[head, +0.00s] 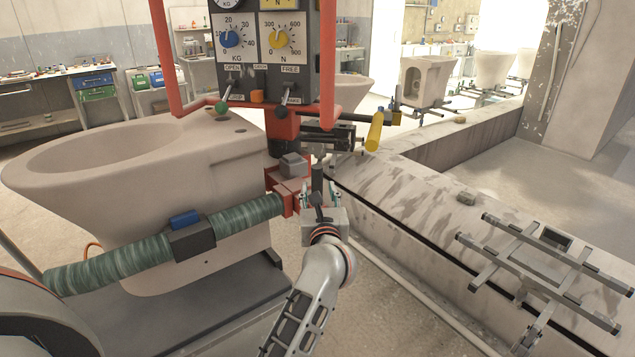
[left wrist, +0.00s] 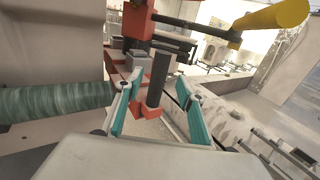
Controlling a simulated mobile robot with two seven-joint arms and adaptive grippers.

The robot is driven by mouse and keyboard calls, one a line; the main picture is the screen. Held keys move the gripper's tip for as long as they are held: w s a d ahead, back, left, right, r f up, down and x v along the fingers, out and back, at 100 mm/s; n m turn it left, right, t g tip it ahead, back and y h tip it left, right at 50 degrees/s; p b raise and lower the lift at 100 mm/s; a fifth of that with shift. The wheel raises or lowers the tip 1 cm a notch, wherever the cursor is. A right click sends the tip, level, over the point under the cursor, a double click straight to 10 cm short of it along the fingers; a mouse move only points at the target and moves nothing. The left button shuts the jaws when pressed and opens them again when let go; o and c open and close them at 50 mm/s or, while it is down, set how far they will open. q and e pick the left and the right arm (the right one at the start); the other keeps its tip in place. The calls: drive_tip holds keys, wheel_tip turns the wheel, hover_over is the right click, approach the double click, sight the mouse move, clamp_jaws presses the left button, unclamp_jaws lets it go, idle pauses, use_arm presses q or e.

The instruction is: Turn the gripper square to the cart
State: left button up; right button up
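A red-framed lifting device with a dial panel (head: 262,45) stands in the middle of the head view. Its green padded arm (head: 110,262) runs across the front of a pale ceramic bowl (head: 120,150). My left gripper (head: 318,198) is at the device's red lower bracket. In the left wrist view its two teal fingers (left wrist: 158,98) are apart, with a black upright handle (left wrist: 158,78) between them and gaps on both sides. A grey metal frame with prongs (head: 507,251) sits on the ledge at right; I cannot tell whether it is the cart. My right gripper is not seen.
The bowl stands on a grey platform (head: 190,318). A long stained ledge (head: 415,200) runs along the right. A yellow handle (head: 375,130) juts out right of the panel, and it also shows in the left wrist view (left wrist: 270,17). More bowls stand on frames behind.

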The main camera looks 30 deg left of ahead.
use_arm(q)
drive_tip(key=shift+v, duration=2.25)
drive_tip(key=shift+s, duration=0.1)
drive_tip(key=s+d+f+m+t+h, duration=0.1)
drive_tip(key=s+d+f+m+h, duration=0.4)
drive_tip(key=m, duration=0.6)
drive_tip(key=s+d+f+m+t+h, duration=0.1)
drive_tip(key=s+d+f+m+h, duration=0.25)
drive_tip(key=f+m, duration=0.6)
drive_tip(key=s+d+f+m+t+h, duration=0.1)
drive_tip(key=s+d+f+m+h, duration=0.3)
drive_tip(key=m, duration=1)
drive_tip(key=s+a+f+m+g, duration=0.2)
drive_tip(key=s+f+m+g, duration=0.5)
drive_tip(key=s+f+m, duration=0.5)
drive_tip(key=s+f, duration=0.5)
drive_tip(key=f, duration=0.1)
drive_tip(key=shift+s+f+g, duration=0.15)
drive_tip(key=shift+s+g, duration=0.1)
drive_tip(key=shift+g, duration=0.05)
